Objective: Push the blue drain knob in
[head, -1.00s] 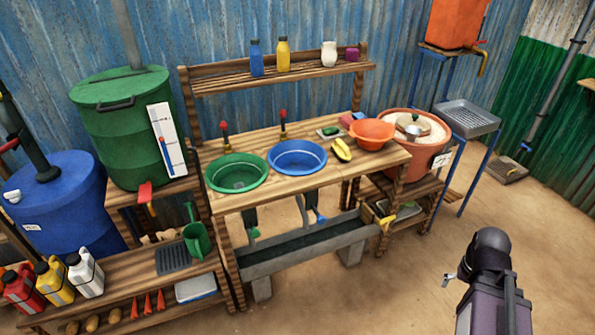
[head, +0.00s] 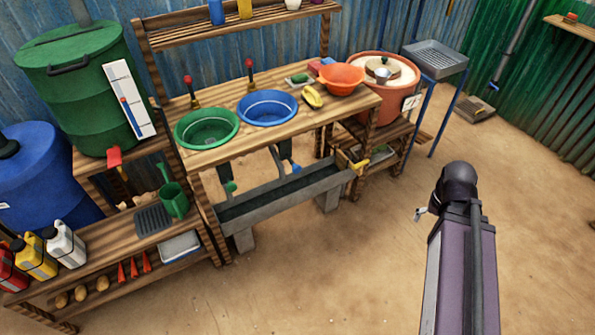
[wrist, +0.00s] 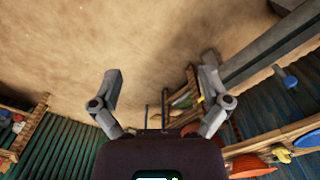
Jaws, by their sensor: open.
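The blue drain knob (head: 296,168) sits under the front of the bench, below the blue basin (head: 267,107) and above the grey trough (head: 290,197). In the wrist view a small blue knob (wrist: 290,80) shows at the right, beside the trough, outside my fingers. My gripper (wrist: 162,72) is open and empty, its two fingers spread over bare floor. In the head view only a small part of the gripper (head: 420,213) shows beside my arm, to the right of the bench and well apart from the knob.
A green knob (head: 231,186) hangs under the green basin (head: 207,128). A yellow-handled thing (head: 358,165) is at the trough's right end. A low shelf (head: 128,236) with bottles stands at left. The sandy floor (head: 330,270) before the bench is clear.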

